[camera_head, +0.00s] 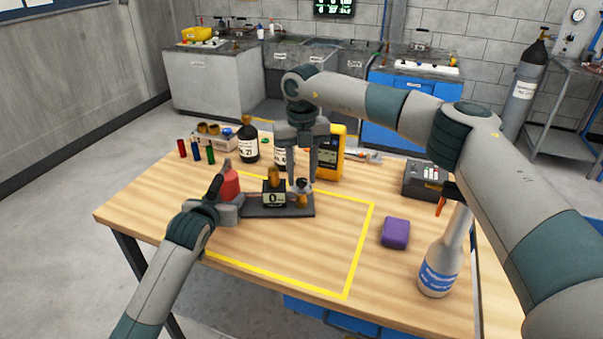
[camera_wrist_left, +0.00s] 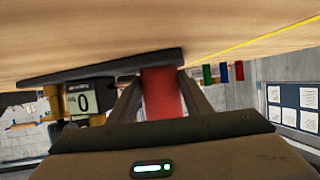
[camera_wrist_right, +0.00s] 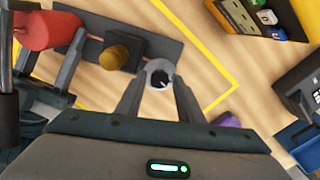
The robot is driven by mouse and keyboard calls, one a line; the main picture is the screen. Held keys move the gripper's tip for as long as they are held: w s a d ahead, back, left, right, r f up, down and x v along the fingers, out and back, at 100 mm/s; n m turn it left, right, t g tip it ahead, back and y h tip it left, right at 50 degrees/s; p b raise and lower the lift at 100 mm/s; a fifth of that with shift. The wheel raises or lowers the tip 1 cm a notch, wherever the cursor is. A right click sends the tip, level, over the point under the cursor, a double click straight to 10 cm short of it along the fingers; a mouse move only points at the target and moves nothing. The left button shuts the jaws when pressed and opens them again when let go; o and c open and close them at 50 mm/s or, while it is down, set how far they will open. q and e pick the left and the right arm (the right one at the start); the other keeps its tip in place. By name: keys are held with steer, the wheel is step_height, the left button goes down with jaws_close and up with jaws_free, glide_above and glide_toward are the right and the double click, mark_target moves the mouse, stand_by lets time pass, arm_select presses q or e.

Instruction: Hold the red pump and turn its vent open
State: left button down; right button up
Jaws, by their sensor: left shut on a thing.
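The red pump body (camera_head: 231,186) stands at the left end of a dark base plate (camera_head: 265,211) on the wooden table. My left gripper (camera_head: 229,205) is shut on it from the left; the red cylinder (camera_wrist_left: 163,92) shows between the fingers in the left wrist view. A gauge reading 0 (camera_head: 274,198), with a brass cap (camera_head: 274,176), sits mid-plate. A small round vent knob (camera_wrist_right: 159,74) with a dark centre is at the plate's other end. My right gripper (camera_wrist_right: 159,84) is above it, open, its fingers on either side of the knob. Contact with the knob cannot be told.
A purple block (camera_head: 395,233), a white bottle (camera_head: 440,265) and a dark box (camera_head: 424,179) are at the right. The yellow-outlined area in front is mostly clear.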

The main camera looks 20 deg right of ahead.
arm_select(q)
steer(key=shift+r, duration=0.15)
arm_select(e)
steer(key=c, duration=0.7)
steer(key=shift+n, duration=3)
steer(key=o, duration=1.1)
steer(key=shift+r, duration=0.2)
